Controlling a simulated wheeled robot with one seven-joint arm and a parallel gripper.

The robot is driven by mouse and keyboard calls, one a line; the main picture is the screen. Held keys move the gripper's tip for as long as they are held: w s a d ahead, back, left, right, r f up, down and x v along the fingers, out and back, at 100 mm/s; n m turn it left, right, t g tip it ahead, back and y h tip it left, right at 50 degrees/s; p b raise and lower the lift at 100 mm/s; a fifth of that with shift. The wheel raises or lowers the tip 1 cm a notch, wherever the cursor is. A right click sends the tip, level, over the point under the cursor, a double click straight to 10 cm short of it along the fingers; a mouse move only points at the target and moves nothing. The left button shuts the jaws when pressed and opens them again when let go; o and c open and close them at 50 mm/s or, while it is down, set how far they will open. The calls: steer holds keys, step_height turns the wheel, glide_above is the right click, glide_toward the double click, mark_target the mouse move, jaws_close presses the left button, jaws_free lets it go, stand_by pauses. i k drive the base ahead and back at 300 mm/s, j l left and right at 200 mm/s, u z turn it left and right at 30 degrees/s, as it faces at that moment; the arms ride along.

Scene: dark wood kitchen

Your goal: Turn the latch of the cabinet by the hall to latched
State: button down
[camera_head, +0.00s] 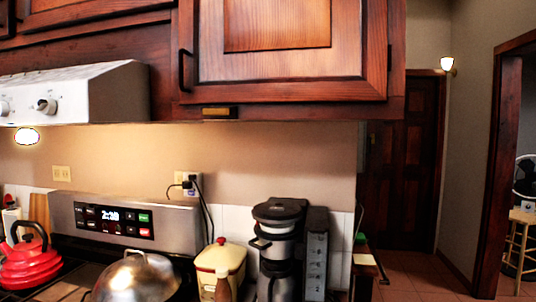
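The cabinet by the hall (345,85) is the dark wood wall cabinet at the upper middle, nearest the hall. Its door (275,68) looks closed, with a dark vertical handle (184,70) on its left side. A small brass-coloured bar (220,112), which looks like the latch, lies horizontally on the frame just below the door's lower left part. It does not visibly overlap the door. My gripper is not in view.
A white range hood (90,92) is to the left. Below are a stove panel (130,220), a red kettle (32,262), a silver pot lid (137,278), a cream canister (221,262) and a coffee maker (279,225). Open hall floor (410,275) is at right.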

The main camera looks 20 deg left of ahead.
mark_target(208, 112)
steer(key=u, duration=1.35)
